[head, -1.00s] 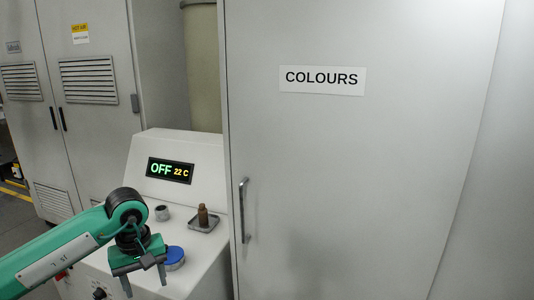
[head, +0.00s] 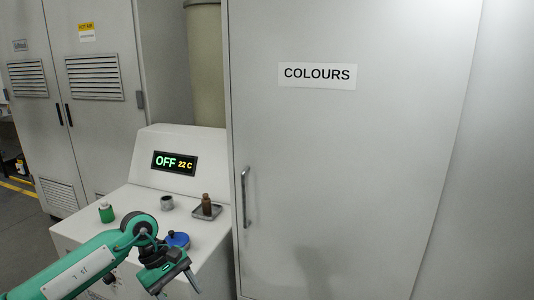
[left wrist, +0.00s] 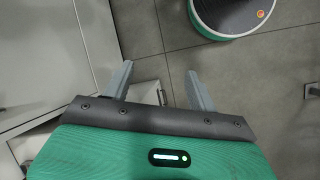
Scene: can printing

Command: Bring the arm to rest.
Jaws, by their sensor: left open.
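My left gripper (head: 178,294) is in the lower left of the head view, in front of the white console (head: 80,232). It is tilted downward, with its fingers near the bottom edge. In the left wrist view its two fingers (left wrist: 158,88) are spread apart with nothing between them, and grey floor tiles show beyond. My right gripper is in neither view.
The console carries a display (head: 174,163) reading OFF 22 C, a green jar (head: 106,213), a grey cup (head: 167,202), a brown bottle on a small tray (head: 213,213) and a blue-topped item (head: 178,239). A tall cabinet (head: 330,170) labelled COLOURS, with a handle (head: 245,197), stands right.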

